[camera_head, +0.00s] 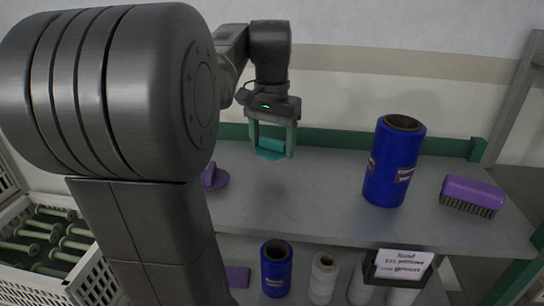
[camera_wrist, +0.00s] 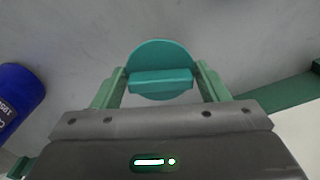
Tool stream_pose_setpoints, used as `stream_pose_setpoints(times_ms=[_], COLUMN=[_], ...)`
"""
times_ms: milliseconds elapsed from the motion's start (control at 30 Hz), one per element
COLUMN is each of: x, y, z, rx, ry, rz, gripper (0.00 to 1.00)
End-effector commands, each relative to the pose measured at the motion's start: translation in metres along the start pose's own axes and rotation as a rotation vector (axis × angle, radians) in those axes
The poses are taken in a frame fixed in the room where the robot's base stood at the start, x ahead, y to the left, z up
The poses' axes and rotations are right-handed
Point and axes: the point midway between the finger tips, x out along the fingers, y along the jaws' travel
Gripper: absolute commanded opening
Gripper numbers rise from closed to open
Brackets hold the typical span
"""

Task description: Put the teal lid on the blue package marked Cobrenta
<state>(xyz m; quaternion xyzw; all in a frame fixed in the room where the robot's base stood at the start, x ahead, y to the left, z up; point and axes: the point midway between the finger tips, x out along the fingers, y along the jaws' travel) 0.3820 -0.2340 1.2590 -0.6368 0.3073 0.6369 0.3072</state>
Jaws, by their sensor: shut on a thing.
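My gripper (camera_head: 272,143) is shut on the raised grip of the teal lid (camera_head: 270,153) and holds it above the grey shelf. In the wrist view the lid (camera_wrist: 160,60) is a round disc with a block-like grip between the two green fingers. A tall blue cylinder (camera_head: 391,165) with an open top and a label stands on the shelf to the right of my gripper. Its label is too small to read. Part of a blue package (camera_wrist: 18,95) shows at the left edge of the wrist view, its lettering cut off.
A purple brush (camera_head: 472,194) lies right of the blue cylinder. A purple lid-like piece (camera_head: 213,178) lies on the shelf at left. Below stand another blue cylinder (camera_head: 276,268) and white spools (camera_head: 324,278). A white crate (camera_head: 92,262) holds green bobbins. The shelf middle is clear.

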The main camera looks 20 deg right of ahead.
Motion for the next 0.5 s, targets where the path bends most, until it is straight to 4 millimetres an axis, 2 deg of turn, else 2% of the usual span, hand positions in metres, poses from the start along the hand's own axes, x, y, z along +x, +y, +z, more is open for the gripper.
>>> stream_pose_setpoints(times_ms=[100, 233, 500], x=[0.017, 0.028, 0.036], y=[0.0, 0.0, 0.0], z=[0.001, 0.001, 0.0], rx=[0.0, 0.0, 0.0], ry=[-0.003, -0.003, 0.0], rz=[0.001, 0.001, 0.0], gripper=[0.46, 0.46, 0.46])
